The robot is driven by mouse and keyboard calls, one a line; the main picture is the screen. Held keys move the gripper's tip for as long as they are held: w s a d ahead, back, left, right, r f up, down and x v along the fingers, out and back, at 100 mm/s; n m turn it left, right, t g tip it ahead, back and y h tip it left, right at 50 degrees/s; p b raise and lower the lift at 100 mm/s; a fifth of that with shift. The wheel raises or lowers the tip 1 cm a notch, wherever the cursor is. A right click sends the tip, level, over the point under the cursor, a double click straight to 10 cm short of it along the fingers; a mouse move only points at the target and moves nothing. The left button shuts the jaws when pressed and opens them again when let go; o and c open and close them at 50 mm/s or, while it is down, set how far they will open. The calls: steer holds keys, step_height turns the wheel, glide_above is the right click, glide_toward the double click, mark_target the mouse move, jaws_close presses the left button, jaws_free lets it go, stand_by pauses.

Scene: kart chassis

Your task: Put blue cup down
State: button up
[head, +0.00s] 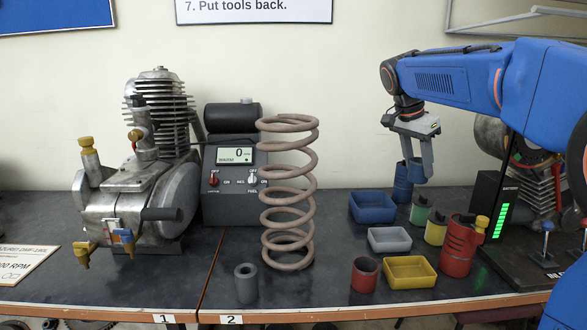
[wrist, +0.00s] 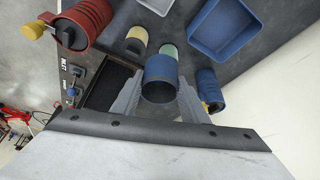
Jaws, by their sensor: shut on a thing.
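My gripper (head: 418,172) is shut on the blue cup (wrist: 160,72), one finger on each side of it in the wrist view. In the head view the blue cup (head: 415,170) shows between the fingers, partly hidden, and seems held above the rear of the bench. The cup's open mouth faces the wrist camera. A blue canister (wrist: 206,84) stands close outside the right finger in the wrist view; it also shows left of the gripper in the head view (head: 402,190).
Near the gripper stand a green cup (head: 420,212), a yellow cup (head: 436,230), a blue tray (head: 372,208), a grey tray (head: 390,240), a yellow tray (head: 409,272), a red cup (head: 364,275) and a red canister (head: 459,248). A battery box (head: 495,205) is at the right.

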glide_above(411, 232)
steer(key=a, duration=0.2)
steer(key=shift+s+d+f, duration=0.1)
steer(key=shift+s+f, duration=0.1)
steer(key=shift+f, duration=4)
steer(key=shift+s+f, duration=0.2)
steer(key=shift+f, duration=4)
steer(key=shift+f, duration=0.15)
steer(key=o, duration=0.9)
steer(key=shift+c, duration=0.2)
steer(key=v, duration=1.2)
